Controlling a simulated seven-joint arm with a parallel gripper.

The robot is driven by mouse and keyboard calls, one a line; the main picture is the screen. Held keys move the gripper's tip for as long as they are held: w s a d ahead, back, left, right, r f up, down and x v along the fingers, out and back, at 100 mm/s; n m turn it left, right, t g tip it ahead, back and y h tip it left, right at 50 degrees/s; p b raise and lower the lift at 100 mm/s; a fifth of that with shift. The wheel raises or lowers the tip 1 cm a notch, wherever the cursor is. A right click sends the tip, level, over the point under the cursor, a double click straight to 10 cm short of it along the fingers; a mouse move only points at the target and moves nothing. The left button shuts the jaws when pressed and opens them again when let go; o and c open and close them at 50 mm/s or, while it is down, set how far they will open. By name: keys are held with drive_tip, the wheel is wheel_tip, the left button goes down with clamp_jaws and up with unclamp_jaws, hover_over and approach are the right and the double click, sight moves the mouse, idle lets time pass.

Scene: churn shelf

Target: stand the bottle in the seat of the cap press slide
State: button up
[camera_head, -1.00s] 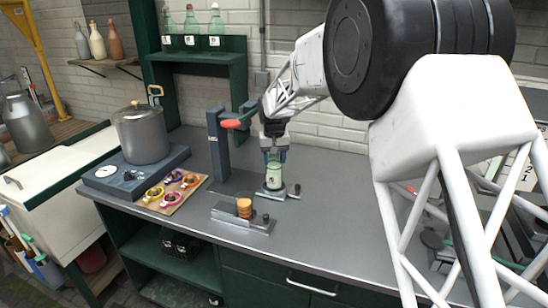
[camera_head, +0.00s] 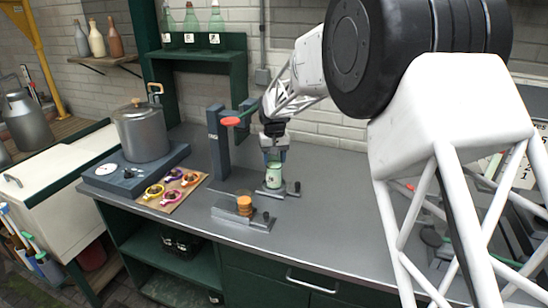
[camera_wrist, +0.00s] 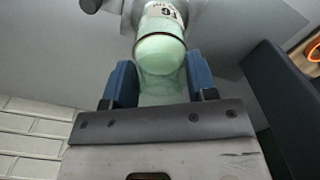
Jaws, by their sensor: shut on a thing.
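My gripper (camera_head: 273,158) points down and its blue fingers are shut on the pale green bottle (camera_head: 273,176). In the wrist view the bottle (camera_wrist: 160,55) runs out between the fingers of my gripper (camera_wrist: 160,82), with part of a label showing. The bottle looks upright at a small metal slide plate (camera_head: 288,190) with a dark knob. I cannot tell whether its base is in the seat or just above it. The cap press (camera_head: 218,145), a dark column with a red-ended handle (camera_head: 231,121), stands left of the bottle.
A second metal plate (camera_head: 228,216) with an orange stack (camera_head: 244,205) lies in front. A wooden board (camera_head: 165,198) with several colored rings and a pot (camera_head: 141,135) on a scale are left. A green shelf (camera_head: 200,57) holds bottles behind.

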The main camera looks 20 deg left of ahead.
idle(0.4)
drive_tip(key=o, duration=1.1)
drive_tip(key=shift+c, duration=1.1)
drive_tip(key=shift+r, duration=0.15)
drive_tip(key=shift+r, duration=3.35)
drive_tip(key=shift+d, duration=0.1)
